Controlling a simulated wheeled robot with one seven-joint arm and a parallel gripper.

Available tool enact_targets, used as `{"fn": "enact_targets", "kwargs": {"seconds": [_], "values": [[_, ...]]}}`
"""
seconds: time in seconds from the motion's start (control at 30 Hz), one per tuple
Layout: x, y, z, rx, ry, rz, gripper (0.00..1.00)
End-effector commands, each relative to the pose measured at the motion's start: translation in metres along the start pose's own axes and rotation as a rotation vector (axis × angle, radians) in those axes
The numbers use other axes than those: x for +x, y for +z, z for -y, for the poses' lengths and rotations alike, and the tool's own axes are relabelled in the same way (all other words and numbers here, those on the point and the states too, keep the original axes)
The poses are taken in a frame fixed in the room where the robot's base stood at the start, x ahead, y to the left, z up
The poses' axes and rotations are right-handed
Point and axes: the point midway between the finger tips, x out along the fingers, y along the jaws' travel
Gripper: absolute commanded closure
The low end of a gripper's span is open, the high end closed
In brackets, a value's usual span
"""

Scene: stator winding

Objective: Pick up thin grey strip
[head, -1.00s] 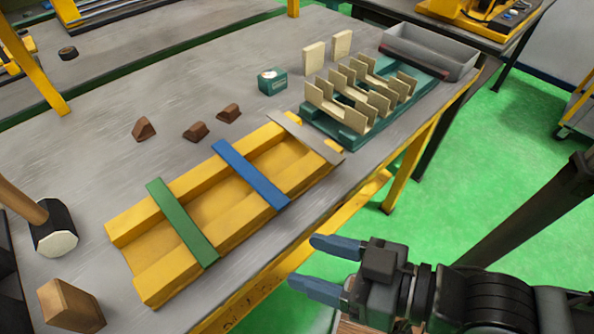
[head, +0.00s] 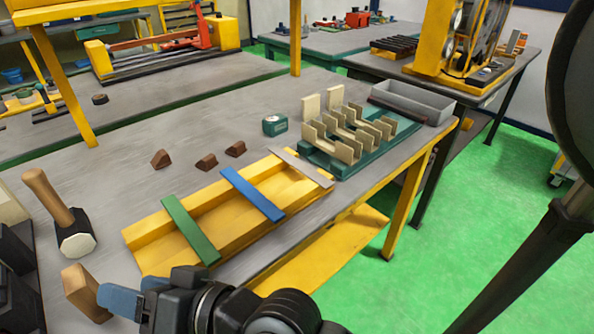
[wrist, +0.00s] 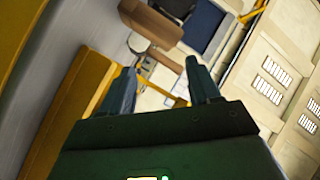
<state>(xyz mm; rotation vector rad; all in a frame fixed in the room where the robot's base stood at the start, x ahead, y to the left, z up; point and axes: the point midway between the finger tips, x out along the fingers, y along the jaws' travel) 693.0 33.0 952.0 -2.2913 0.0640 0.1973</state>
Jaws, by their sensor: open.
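The thin grey strip (head: 302,167) lies across the right end of the yellow trough (head: 150,238) on the workbench, in the head view. A blue strip (head: 252,194) and a green strip (head: 191,230) lie across the same trough, to its left. My gripper (head: 118,300) is at the bottom left of the head view, at the bench's near side, well apart from the grey strip. In the wrist view my gripper (wrist: 163,78) shows two spread fingers with nothing between them. I cannot make out the grey strip in the wrist view.
A teal rack (head: 380,150) with upright beige pieces stands right of the trough, with a grey bin (head: 412,100) behind it. Several brown wedges (head: 206,162) lie behind the trough. A mallet (head: 62,215) and a brown block (head: 85,292) are at the left, the block close to my gripper.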

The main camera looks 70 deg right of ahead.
Motion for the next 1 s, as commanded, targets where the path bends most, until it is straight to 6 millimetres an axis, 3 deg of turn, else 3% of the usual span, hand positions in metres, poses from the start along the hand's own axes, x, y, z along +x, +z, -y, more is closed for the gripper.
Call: {"fn": "enact_targets", "kwargs": {"seconds": [0.03, 0.2, 0.5, 0.77, 1.0], "values": [[0.018, -0.015, 0.005, 0.017, -0.027, -0.003, 0.38], [0.061, -0.054, 0.025, 0.054, -0.112, 0.044, 0.38], [0.104, -0.122, 0.036, -0.005, -0.186, 0.204, 0.38], [0.105, -0.169, 0.006, -0.131, -0.104, 0.405, 0.38], [0.073, -0.209, -0.06, -0.241, 0.115, 0.62, 0.38]]}}
